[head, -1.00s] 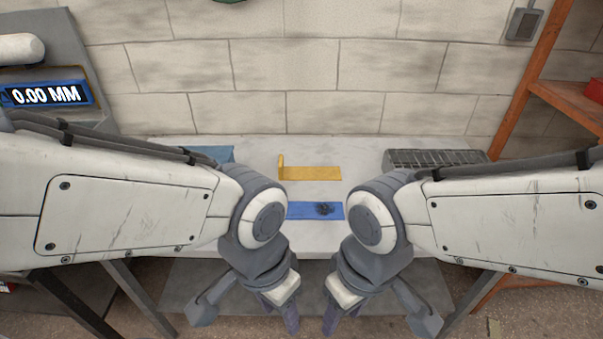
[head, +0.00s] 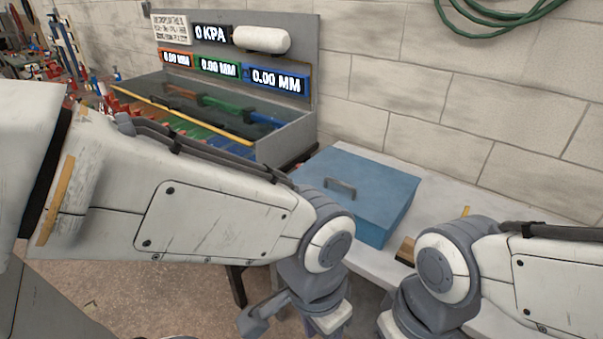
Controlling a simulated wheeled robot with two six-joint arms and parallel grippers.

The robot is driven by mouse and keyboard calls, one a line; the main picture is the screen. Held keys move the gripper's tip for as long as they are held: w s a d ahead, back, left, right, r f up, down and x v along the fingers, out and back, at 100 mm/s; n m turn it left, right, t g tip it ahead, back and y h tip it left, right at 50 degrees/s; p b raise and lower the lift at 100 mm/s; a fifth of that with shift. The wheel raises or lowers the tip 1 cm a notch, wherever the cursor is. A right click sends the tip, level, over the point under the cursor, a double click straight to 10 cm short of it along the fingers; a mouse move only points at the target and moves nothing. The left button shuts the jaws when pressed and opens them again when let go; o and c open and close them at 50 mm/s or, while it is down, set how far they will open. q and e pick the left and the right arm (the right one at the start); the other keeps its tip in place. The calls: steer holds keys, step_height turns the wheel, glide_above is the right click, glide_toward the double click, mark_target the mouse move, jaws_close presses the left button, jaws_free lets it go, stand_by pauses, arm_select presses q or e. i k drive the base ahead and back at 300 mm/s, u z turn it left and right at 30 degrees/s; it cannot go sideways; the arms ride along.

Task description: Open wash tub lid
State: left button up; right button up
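The blue wash tub (head: 385,224) stands on the pale bench top. Its flat blue lid (head: 375,178) looks shut, with a small grey handle (head: 341,187) on top near the left side. My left gripper (head: 322,325) hangs at the bottom edge, in front of the tub and apart from it; its fingertips are cut off. My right gripper (head: 392,325) is at the bottom edge, farther right, with its fingers mostly out of frame. Nothing shows in either gripper. My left arm hides part of the tub's near left side.
Left of the tub is a grey rig (head: 292,135) with a transparent front, coloured bars and displays. A brick wall (head: 400,90) stands close behind the bench. A small brown and dark object (head: 405,249) lies right of the tub.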

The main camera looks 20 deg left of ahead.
mark_target(375, 193)
steer(key=u, duration=0.15)
steer(key=k, duration=0.6)
steer(key=u, duration=0.35)
steer(key=i, duration=1.8)
steer(key=z, duration=0.6)
